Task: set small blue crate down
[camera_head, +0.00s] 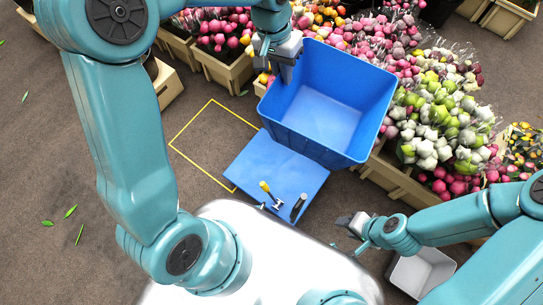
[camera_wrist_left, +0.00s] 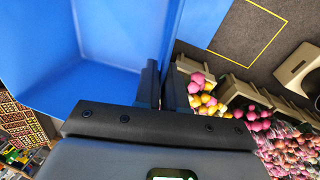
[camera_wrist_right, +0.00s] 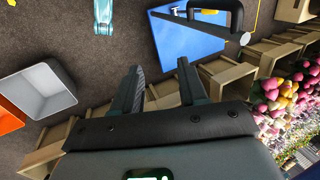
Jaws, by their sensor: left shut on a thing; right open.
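The small blue crate (camera_head: 345,140) is empty and tilted, its open top facing my head camera. My left gripper (camera_head: 287,62) is shut on its left rim; the left wrist view shows the crate wall (camera_wrist_left: 112,35) between the fingers (camera_wrist_left: 163,80). The crate overlaps the flower rows and the edge of a flat blue panel (camera_head: 255,165) in the head view; I cannot tell how high it is above the floor. My right gripper (camera_head: 352,224) is open and empty, right of the panel; its fingers (camera_wrist_right: 160,75) stand apart in the right wrist view.
A yellow outlined square (camera_head: 190,123) lies on clear brown floor left of the panel. A yellow-handled tool (camera_head: 268,190) and a dark handle (camera_head: 299,205) are on the panel. Wooden flower boxes (camera_head: 228,72) line the back. A grey bin (camera_head: 420,270) stands lower right.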

